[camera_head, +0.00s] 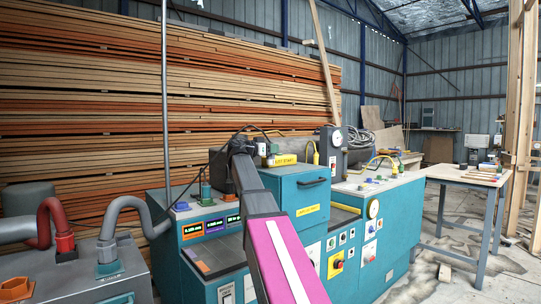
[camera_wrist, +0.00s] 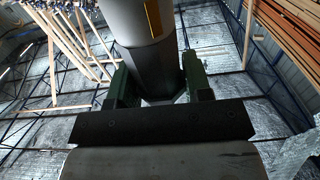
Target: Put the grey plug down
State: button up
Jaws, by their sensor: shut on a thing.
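My gripper (camera_wrist: 158,78) shows in the wrist view as two dark green fingers on either side of a grey cylinder, which I take to be the grey plug (camera_wrist: 150,60). The fingers are shut on it. It has a lighter grey upper part with a yellow mark and runs out of the top of the picture. In the head view my gripper end (camera_head: 238,150) is dark and above the teal machine (camera_head: 300,195). The held plug cannot be made out clearly there, and its far end is hidden.
A grey bench (camera_head: 75,280) at the lower left carries a red hose (camera_head: 47,215) and a grey hose (camera_head: 122,208). The teal machine has a raised box with a handle. A wooden-topped table (camera_head: 465,178) stands at the right. Stacked boards fill the back left.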

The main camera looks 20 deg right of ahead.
jog(key=shift+f, duration=1.2)
jog(key=shift+f, duration=0.1)
jog(key=o, duration=1)
